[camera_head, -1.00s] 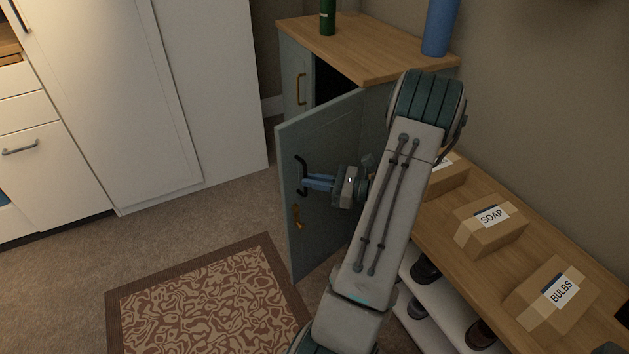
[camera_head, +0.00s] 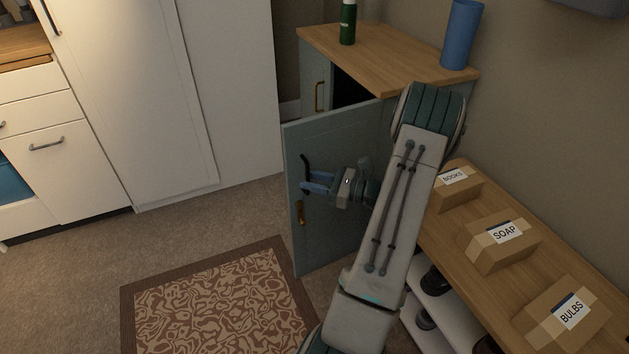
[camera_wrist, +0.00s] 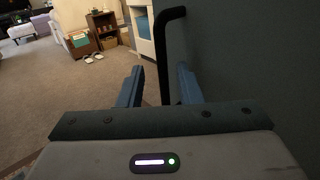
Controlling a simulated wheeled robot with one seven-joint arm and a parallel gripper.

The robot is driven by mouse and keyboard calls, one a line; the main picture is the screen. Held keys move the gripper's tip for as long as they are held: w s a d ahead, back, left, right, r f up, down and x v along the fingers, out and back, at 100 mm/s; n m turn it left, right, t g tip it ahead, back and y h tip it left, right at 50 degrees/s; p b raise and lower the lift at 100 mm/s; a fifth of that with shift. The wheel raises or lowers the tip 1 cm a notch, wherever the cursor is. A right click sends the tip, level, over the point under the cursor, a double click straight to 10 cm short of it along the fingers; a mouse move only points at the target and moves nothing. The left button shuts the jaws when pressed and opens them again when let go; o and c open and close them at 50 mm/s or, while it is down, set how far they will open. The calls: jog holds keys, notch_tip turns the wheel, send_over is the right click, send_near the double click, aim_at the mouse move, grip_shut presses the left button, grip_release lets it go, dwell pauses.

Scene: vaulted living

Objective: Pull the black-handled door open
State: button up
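The grey-blue cabinet door (camera_head: 345,140) stands swung out wide from its cabinet, with a dark gap (camera_head: 348,88) behind it. Its black bar handle (camera_head: 305,176) is near the free edge. My gripper (camera_head: 312,182) is at this handle, its blue fingers apart. In the wrist view the handle (camera_wrist: 163,50) runs down between the two fingers of my gripper (camera_wrist: 158,88), with space showing on both sides. The door face fills the right of that view. My arm covers part of the door's hinge side in the head view.
A green bottle (camera_head: 348,22) and blue vase (camera_head: 461,35) stand on the cabinet top (camera_head: 390,55). A bench (camera_head: 465,285) with boxes is at right. A patterned rug (camera_head: 215,310) and open floor lie left.

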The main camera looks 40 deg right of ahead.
jog(key=shift+s+d, duration=0.1)
jog(key=p+v, duration=0.2)
jog(key=v, duration=1.1)
jog(key=shift+s+d, duration=0.2)
jog(key=shift+s, duration=0.1)
jog(key=shift+r, duration=0.1)
jog(key=w+a+r+n+g+p, duration=0.3)
jog(key=a+r+n+g+p, duration=1)
jog(key=a+r, duration=0.9)
jog(key=s+a+r+n+h+p, duration=0.4)
jog(key=a+r+n+h+p, duration=0.1)
jog(key=r+n, duration=0.3)
jog(key=s+a+r+n+t+h+p, duration=0.1)
jog(key=s+a+r+n+h+p, duration=0.3)
jog(key=r, duration=0.6)
jog(key=a+n+h+p, duration=0.1)
jog(key=a+n+p, duration=0.1)
jog(key=a+n, duration=0.1)
jog(key=shift+s+a+r+n+p, duration=0.15)
jog(key=shift+s+a+n+p, duration=0.15)
jog(key=shift+s+a+n, duration=0.1)
